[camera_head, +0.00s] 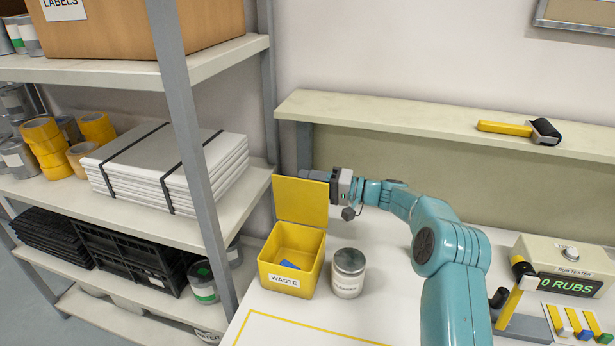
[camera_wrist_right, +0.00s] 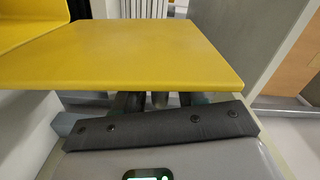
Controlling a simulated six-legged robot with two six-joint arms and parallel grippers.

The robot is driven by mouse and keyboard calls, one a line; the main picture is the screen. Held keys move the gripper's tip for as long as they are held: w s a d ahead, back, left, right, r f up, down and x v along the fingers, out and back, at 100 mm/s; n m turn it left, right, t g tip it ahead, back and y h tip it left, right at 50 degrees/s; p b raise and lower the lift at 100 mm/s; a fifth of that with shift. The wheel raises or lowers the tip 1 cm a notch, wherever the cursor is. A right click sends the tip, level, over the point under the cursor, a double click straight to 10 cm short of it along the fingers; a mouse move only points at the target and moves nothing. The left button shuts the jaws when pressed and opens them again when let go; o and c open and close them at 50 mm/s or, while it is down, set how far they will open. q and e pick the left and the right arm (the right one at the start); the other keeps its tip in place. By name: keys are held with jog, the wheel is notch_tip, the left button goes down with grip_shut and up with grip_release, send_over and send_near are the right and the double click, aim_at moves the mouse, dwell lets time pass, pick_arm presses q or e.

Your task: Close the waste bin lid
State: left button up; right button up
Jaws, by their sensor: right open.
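The yellow waste bin (camera_head: 302,282) stands on the white table with a "WASTE" label on its front and something blue inside. Its lid (camera_head: 300,201) stands raised, near upright, at the bin's back edge. The lid also shows in the right wrist view (camera_wrist_right: 150,55), across the top of the gripper. My right gripper (camera_head: 310,174) is open, behind the lid near its top edge. Its fingertips are partly hidden by the lid; I cannot tell whether they touch it. My left gripper is not in view.
A lidded metal tin (camera_head: 348,272) stands close to the bin's right. A grey-framed shelf (camera_head: 196,150) with stacked goods is close on the left. A raised ledge (camera_head: 400,115) runs behind. A rub tester (camera_head: 565,265) stands at the right.

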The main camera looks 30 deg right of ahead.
jog(key=shift+w+a, duration=0.3)
jog(key=shift+w, duration=0.05)
